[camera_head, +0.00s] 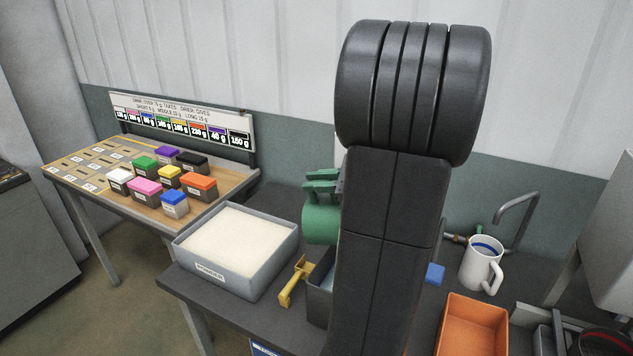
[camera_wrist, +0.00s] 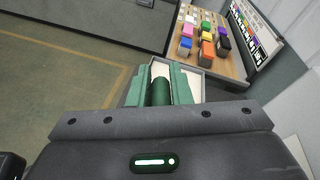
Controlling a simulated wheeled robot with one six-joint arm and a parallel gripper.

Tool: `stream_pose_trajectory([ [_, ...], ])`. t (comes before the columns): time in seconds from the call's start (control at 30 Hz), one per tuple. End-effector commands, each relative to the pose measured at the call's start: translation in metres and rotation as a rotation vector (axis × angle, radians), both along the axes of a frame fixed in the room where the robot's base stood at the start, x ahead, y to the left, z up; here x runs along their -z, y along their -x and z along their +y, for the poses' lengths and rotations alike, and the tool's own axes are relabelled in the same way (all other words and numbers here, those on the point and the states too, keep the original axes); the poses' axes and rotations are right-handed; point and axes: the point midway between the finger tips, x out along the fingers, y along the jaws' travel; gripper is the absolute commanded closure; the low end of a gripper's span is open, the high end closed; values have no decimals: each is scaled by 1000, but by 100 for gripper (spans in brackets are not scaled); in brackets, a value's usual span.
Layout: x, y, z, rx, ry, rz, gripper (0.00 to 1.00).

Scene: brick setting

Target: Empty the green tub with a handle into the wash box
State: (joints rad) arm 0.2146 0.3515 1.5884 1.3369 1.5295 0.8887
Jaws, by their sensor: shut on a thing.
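The green tub (camera_head: 321,224) hangs in the air behind my arm in the head view, right of the white-filled box. Its opening and contents are hidden, and I cannot tell how far it is tilted. My gripper (camera_head: 322,184) is shut on its handle. In the wrist view, my gripper (camera_wrist: 160,88) has the dark green handle (camera_wrist: 159,92) between its fingers. A dark grey box (camera_head: 318,301) stands below the tub, mostly hidden by my arm, with something bluish inside. It may be the wash box; no label on it shows.
A grey labelled box (camera_head: 211,276) full of white material stands on the dark bench. A yellow tool (camera_head: 295,281) lies beside it. An orange bin (camera_head: 470,326), a blue block (camera_head: 435,273) and a white mug (camera_head: 481,265) are right of my arm. Several coloured boxes stand on the left table (camera_head: 236,184).

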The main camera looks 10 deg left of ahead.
Motion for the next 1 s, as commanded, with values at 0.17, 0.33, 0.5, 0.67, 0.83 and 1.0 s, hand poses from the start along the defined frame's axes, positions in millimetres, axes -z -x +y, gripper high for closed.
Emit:
stream_pose_trajectory([
  [0.17, -7, 0, -1, 0, -5, -1, 100],
  [0.33, -12, 0, -3, 0, -10, -3, 100],
  [0.5, -15, 0, -4, 0, -15, -5, 100],
  [0.67, -20, 1, -5, 0, -20, -5, 100],
  [0.83, -25, 1, -6, 1, -25, -6, 100],
  [1.0, -30, 1, -7, 0, -30, -7, 100],
])
